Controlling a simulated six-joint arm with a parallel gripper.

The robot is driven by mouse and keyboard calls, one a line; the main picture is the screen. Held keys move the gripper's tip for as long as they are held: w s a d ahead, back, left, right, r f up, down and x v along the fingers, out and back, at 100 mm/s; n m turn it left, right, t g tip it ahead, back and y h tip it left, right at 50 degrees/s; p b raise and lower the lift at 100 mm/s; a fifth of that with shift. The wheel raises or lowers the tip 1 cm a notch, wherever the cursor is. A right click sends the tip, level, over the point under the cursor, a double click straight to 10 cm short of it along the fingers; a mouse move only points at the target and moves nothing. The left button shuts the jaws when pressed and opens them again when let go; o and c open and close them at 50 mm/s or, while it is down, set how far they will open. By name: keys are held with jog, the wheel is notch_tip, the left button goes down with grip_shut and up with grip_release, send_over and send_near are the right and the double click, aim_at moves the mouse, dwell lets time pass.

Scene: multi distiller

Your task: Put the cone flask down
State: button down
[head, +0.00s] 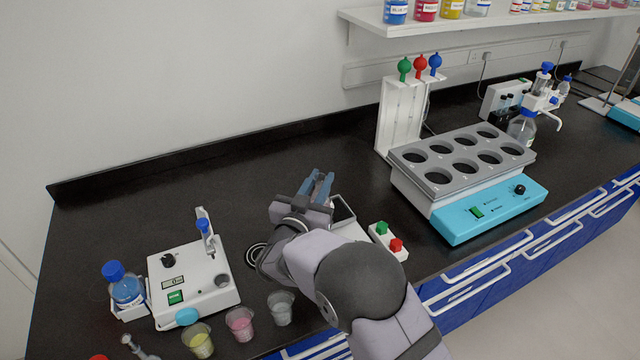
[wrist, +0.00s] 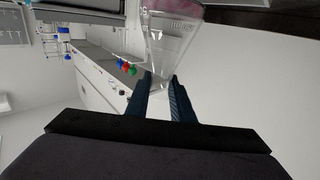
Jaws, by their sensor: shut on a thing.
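The cone flask (wrist: 170,42) is clear glass with a pinkish tint at its wide end, at the top of the wrist view. Its narrow end sits between the two blue fingers of my gripper (wrist: 160,100), which is shut on it. In the head view my gripper (head: 318,186) is over the middle of the dark bench (head: 250,165). I cannot make out the flask there. How high it is above the bench is unclear.
A white device (head: 192,285) and several small beakers (head: 240,323) stand front left. A button box (head: 388,241), a rack with coloured-top pieces (head: 400,115) and a multi-hole heater block (head: 462,165) stand right. The bench left of my gripper is mostly clear.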

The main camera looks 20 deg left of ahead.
jog(key=shift+f, duration=0.6)
jog(key=shift+f, duration=0.1)
jog(key=c, duration=1.5)
grip_release()
jog(key=shift+c, duration=0.2)
jog(key=s+b, duration=0.3)
jog(key=s, duration=0.9)
jog(key=shift+b, duration=0.3)
